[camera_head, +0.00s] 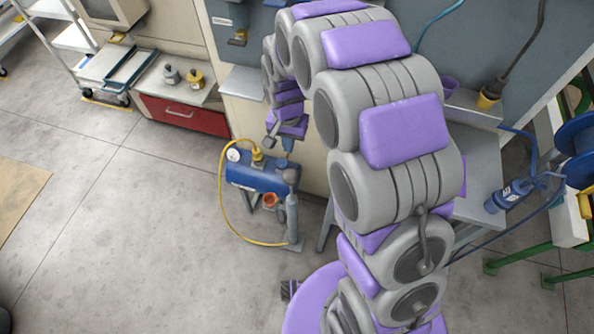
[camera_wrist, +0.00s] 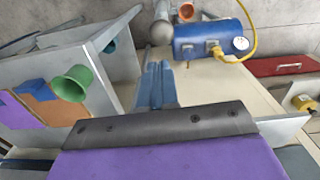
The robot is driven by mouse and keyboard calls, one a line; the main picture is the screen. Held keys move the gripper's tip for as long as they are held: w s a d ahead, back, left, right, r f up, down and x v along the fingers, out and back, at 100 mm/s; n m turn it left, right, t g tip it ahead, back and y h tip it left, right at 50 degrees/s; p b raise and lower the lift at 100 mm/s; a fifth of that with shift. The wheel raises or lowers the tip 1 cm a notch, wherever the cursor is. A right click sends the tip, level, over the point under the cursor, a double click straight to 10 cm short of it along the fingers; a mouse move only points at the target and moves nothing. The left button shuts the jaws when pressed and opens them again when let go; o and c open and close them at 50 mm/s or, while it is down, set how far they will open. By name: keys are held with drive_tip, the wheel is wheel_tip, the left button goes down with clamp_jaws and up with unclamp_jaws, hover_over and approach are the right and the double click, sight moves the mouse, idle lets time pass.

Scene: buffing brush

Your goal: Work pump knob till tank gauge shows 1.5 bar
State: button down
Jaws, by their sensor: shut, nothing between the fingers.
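The blue tank (camera_head: 258,173) lies on a low stand on the floor, and it also shows in the wrist view (camera_wrist: 203,38). Its white round gauge (camera_head: 233,155) sits at one end and shows in the wrist view (camera_wrist: 241,43); the reading is too small to make out. A grey upright pump (camera_head: 292,218) stands beside the tank with a rounded grey knob (camera_head: 291,176) on top; the knob shows in the wrist view (camera_wrist: 161,32). My gripper (camera_head: 288,146) is shut and empty, above the knob and apart from it. Its blue fingers (camera_wrist: 156,76) point towards the pump in the wrist view.
A yellow hose (camera_head: 221,205) loops from the tank to the pump base. An orange funnel-like part (camera_head: 270,200) sits between tank and pump. A red drawer cabinet (camera_head: 184,116) stands behind left, a grey bench (camera_head: 480,175) to the right.

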sight(290, 174)
drive_tip(key=shift+w+d+f, duration=0.15)
drive_tip(key=shift+w+f, duration=0.35)
drive_tip(key=shift+f, duration=0.35)
drive_tip(key=f+b, duration=0.1)
drive_tip(key=f, duration=0.3)
drive_tip(key=f+b, duration=0.1)
drive_tip(key=f, duration=0.4)
drive_tip(key=f+b, duration=0.1)
drive_tip(key=f, duration=0.4)
drive_tip(key=shift+a, duration=0.3)
drive_tip(key=shift+d+f, duration=0.1)
drive_tip(key=shift+d, duration=0.05)
